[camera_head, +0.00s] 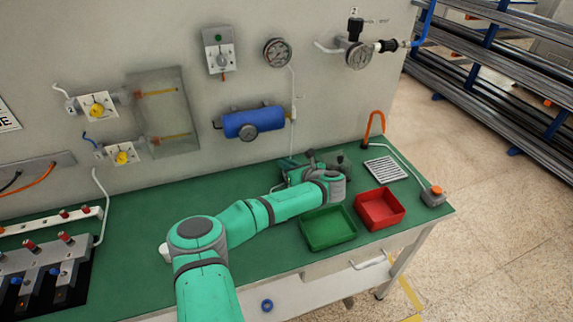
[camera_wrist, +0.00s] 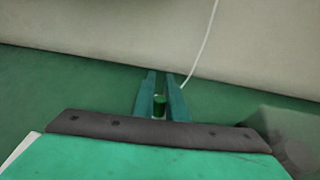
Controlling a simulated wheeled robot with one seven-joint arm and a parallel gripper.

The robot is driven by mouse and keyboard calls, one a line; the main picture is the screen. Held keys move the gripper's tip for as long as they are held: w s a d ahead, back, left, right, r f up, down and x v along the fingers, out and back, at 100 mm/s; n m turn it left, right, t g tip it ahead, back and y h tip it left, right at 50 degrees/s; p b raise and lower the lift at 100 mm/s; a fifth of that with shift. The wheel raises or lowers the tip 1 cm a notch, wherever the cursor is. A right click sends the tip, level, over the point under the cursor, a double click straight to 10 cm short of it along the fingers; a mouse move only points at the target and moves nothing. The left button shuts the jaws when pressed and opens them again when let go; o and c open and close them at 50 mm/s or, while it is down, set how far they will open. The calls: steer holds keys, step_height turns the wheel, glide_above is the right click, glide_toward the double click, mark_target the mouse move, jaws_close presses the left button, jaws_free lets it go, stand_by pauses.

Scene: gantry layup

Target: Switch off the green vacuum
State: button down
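My gripper (camera_wrist: 162,76) shows in the wrist view with its two teal fingers a little apart. A small dark green cylinder (camera_wrist: 160,105) shows in the gap between them; I cannot tell if the fingers touch it. In the head view my gripper (camera_head: 291,166) is low over the back of the green bench, close to the wall. A grey-green block (camera_head: 338,161) stands just right of it, partly hidden by my wrist. I cannot tell which part is the green vacuum. A grey wall box (camera_head: 219,50) with a green dot hangs above, well apart from my gripper.
A green tray (camera_head: 328,246) and a red tray (camera_head: 398,211) sit right of my arm. A blue cylinder (camera_head: 254,123) and gauges are on the wall. Two yellow-knobbed valves (camera_head: 98,105) are at left. A grey box with an orange button (camera_head: 433,197) sits at the bench's right end.

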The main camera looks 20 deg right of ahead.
steer(key=shift+s+r+n+t+y, duration=0.15)
steer(key=shift+s+r+t, duration=0.1)
steer(key=shift+t, duration=0.5)
steer(key=shift+s+r+n+t+y, duration=0.1)
steer(key=shift+s+r+t, duration=0.2)
steer(key=shift+t, duration=0.4)
steer(key=shift+s+r+n+t+y, duration=0.15)
steer(key=shift+s+r+t, duration=0.1)
steer(key=shift+t, duration=0.5)
steer(key=c, duration=1.8)
jaws_free()
steer(key=shift+o, duration=0.2)
steer(key=v, duration=1)
steer(key=shift+s+d, duration=0.1)
steer(key=shift+s, duration=0.2)
steer(key=shift+c, duration=0.2)
